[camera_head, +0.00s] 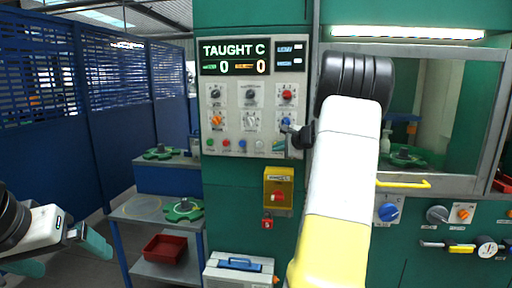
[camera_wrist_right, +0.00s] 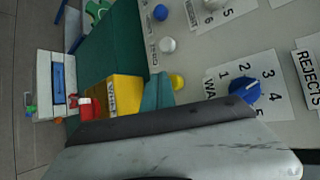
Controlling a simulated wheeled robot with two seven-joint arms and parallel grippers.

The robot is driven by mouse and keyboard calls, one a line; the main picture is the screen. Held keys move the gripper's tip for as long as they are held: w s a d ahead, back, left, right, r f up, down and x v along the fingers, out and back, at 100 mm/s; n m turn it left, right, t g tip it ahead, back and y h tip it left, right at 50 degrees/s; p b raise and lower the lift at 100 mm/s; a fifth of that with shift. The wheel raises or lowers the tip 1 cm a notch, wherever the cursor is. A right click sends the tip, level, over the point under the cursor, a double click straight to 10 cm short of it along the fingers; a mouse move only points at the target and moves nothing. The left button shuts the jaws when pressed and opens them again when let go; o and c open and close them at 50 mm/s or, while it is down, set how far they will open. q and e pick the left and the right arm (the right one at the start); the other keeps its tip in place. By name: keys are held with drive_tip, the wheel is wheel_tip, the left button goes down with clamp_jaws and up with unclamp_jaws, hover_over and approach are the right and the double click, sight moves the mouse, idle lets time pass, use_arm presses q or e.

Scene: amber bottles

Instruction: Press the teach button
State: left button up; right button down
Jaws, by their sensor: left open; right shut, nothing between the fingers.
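The control panel (camera_head: 238,110) stands ahead, with a row of small buttons along its lower edge: green, red, blue (camera_head: 242,144) and white (camera_head: 259,144). The right wrist view shows the blue button (camera_wrist_right: 160,12), the white button (camera_wrist_right: 167,45) and a yellow button (camera_wrist_right: 177,81). I cannot read which is the teach button. The display (camera_head: 235,56) reads "TAUGHT C" above two zeros. My right gripper (camera_head: 287,130) is shut and empty at the panel's lower right; its teal fingertip (camera_wrist_right: 158,92) appears beside the yellow button, contact unclear. My left gripper (camera_head: 90,245) is open and empty at lower left.
A yellow box with a red knob (camera_head: 278,194) hangs below the panel. A blue rotary knob (camera_wrist_right: 245,89) is close to my right gripper. A window with a yellow handle (camera_head: 403,184) is at right. Shelves with green parts (camera_head: 183,210) and a red bin (camera_head: 165,248) stand left.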

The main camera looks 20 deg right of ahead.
drive_tip(key=shift+s, duration=0.15)
drive_tip(key=shift+s+a, duration=0.65)
drive_tip(key=shift+s, duration=0.35)
drive_tip(key=shift+s+a, duration=0.65)
drive_tip(key=shift+s, duration=0.35)
drive_tip(key=s+a+r+n+g+y, duration=0.2)
drive_tip(key=s+a+n, duration=0.45)
drive_tip(key=a, duration=0.55)
drive_tip(key=s+a+r+n+g+y, duration=0.2)
drive_tip(key=s+a+n, duration=0.3)
drive_tip(key=s+a, duration=0.45)
drive_tip(key=s+a+f+n+g+h, duration=0.1)
drive_tip(key=s+a+f+n, duration=0.1)
drive_tip(key=s, duration=0.3)
drive_tip(key=s+a+f+n+h, duration=0.1)
drive_tip(key=s+a+f+n, duration=0.1)
drive_tip(key=s+n, duration=0.2)
drive_tip(key=s+a+f+n+g+h, duration=0.1)
drive_tip(key=s+a+n, duration=0.1)
drive_tip(key=s, duration=0.6)
drive_tip(key=shift+s+f+n+g+h, duration=0.15)
drive_tip(key=shift+f+n+g+h, duration=0.2)
drive_tip(key=shift+n, duration=0.2)
